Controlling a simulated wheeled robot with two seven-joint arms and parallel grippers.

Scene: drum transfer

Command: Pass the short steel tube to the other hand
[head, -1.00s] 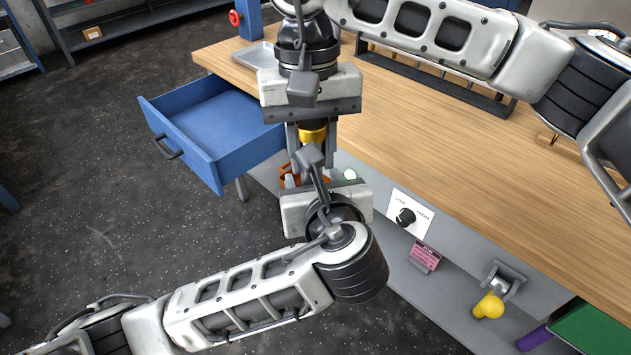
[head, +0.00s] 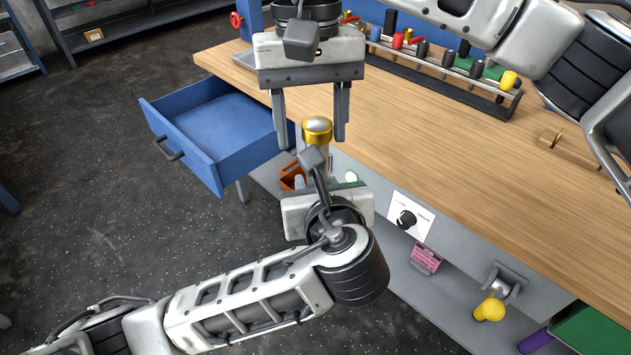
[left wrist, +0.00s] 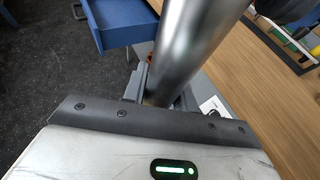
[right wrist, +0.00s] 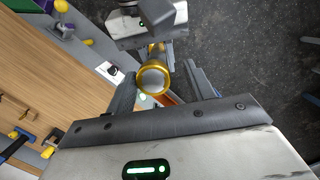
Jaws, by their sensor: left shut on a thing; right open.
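The short steel tube (head: 317,131) stands roughly upright in my left gripper, its silver end and gold ring facing up. In the left wrist view its grey steel side (left wrist: 193,45) rises close to the camera between the jaws. My left gripper (left wrist: 162,98) is shut on the tube's lower part; its fingertips are mostly hidden in the head view. My right gripper (head: 311,141) is open above and behind the tube, its fingers apart on either side. In the right wrist view the tube's gold-ringed end (right wrist: 153,79) lies between the open fingers, with gaps beside it.
A wooden bench (head: 430,170) fills the right side, with a rack (head: 440,68) of coloured parts at its back. An open blue drawer (head: 210,130) juts out at the left. A panel with a black knob (head: 406,218) and a yellow knob (head: 489,309) are on the bench front.

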